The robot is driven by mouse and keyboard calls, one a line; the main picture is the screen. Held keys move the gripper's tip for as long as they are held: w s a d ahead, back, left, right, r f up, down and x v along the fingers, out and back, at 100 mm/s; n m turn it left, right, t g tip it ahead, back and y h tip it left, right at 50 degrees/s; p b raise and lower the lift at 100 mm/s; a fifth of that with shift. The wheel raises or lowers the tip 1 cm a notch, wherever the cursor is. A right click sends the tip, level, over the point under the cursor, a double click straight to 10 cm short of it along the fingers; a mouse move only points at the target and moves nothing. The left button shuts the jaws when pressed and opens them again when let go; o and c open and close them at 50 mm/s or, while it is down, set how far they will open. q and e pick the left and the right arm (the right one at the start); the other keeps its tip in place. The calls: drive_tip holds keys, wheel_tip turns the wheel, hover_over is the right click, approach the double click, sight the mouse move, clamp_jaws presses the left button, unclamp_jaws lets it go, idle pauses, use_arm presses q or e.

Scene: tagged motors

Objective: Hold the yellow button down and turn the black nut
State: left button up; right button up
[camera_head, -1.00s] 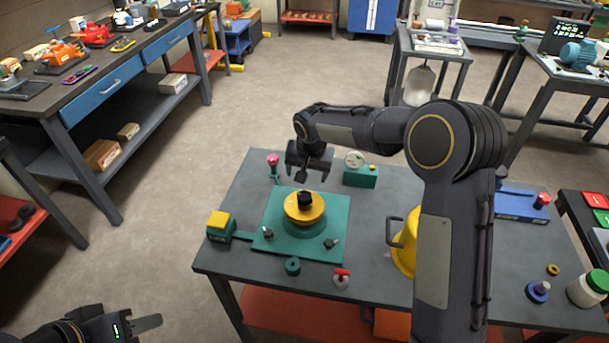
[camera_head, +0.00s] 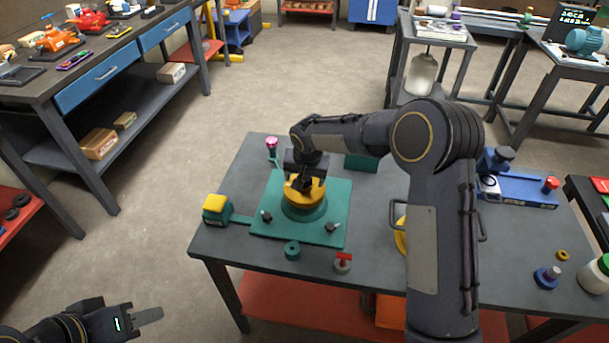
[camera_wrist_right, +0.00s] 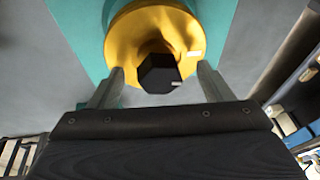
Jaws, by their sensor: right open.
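The yellow button (camera_head: 215,203) sits on a green box at the left end of the table, joined by a bar to the green base plate (camera_head: 262,222). A yellow disc (camera_head: 293,192) stands on the plate's round green mount. The black nut (camera_wrist_right: 157,73) is on the disc's centre in the right wrist view. My right gripper (camera_wrist_right: 158,85) is open, with its fingers on either side of the nut and apart from it; in the head view the gripper mostly hides the nut.
A green ring (camera_head: 292,250) and a red-handled part (camera_head: 343,261) lie before the plate. A pink-topped post (camera_head: 271,146) and a green box (camera_head: 361,163) stand behind. A yellow container (camera_head: 401,236) is partly hidden by my right arm.

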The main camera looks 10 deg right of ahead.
use_arm(q)
drive_tip(key=shift+w, duration=0.1)
drive_tip(key=c, duration=0.7)
drive_tip(key=shift+w+a+r, duration=0.1)
drive_tip(key=shift+w+r, duration=0.15)
clamp_jaws()
drive_tip(key=w+r+m+g+y, duration=0.2)
drive_tip(key=w+m, duration=0.1)
drive_tip(key=w, duration=2.1)
drive_tip(key=w+d+f+m, duration=0.1)
drive_tip(key=w+d+f, duration=0.1)
drive_tip(key=w+f, duration=0.2)
drive_tip(key=w+d+f+m+y, duration=0.1)
drive_tip(key=w+d+f, duration=0.2)
drive_tip(key=w+f, duration=0.1)
drive_tip(key=w+d+f+m, duration=0.1)
drive_tip(key=w+d+f, duration=0.2)
drive_tip(key=w+f, duration=0.2)
drive_tip(key=shift+f+y, duration=0.1)
drive_tip(key=shift+y, duration=0.3)
drive_tip(key=shift+f, duration=0.6)
